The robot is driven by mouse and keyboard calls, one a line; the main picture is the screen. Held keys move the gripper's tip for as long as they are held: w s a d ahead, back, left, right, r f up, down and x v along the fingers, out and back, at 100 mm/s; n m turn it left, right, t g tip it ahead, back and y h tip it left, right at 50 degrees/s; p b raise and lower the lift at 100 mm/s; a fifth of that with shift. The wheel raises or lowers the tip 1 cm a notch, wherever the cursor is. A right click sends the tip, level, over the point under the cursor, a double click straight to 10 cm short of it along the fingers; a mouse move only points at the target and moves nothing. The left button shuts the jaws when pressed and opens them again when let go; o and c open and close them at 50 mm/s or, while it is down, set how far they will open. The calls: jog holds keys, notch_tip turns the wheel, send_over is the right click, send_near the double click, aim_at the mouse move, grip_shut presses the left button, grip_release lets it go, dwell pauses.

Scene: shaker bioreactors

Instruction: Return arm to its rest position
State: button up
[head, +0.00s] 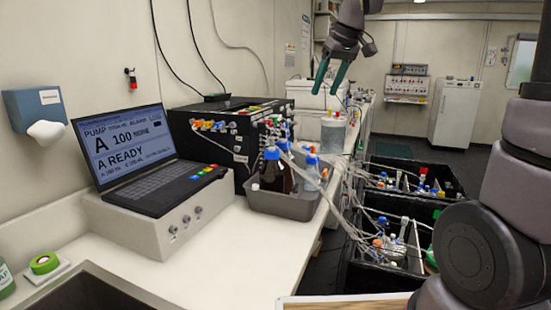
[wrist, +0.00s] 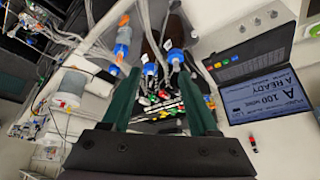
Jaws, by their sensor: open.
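My gripper (head: 331,75) hangs in the air at the top of the head view, above the back part of the bench. Its two green fingers point down and stand apart, with nothing between them. In the wrist view my gripper (wrist: 160,105) also shows open and empty, with bottles, tubing and the laptop in the background. My arm comes down into the head view from the top and also fills the right side. No rest mark or stand for the arm can be made out.
A grey tray (head: 283,204) with blue-capped bottles stands on the white bench (head: 215,255). A laptop (head: 125,150) sits left, before a black box (head: 222,142) with coloured connectors. Black crates (head: 385,268) with tubing stand right of the bench. Floor (head: 468,165) shows free at the back.

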jog(key=s+d+f+m+t, duration=0.1)
jog(key=s+d+m, duration=0.3)
jog(key=s, duration=0.6)
jog(key=s+d+f+m+t, duration=0.1)
jog(key=s+d+m, duration=0.4)
jog(key=s, duration=0.5)
jog(key=shift+s+d+t+h, duration=0.3)
jog(key=shift+s+d+h, duration=0.1)
jog(key=shift+d, duration=0.65)
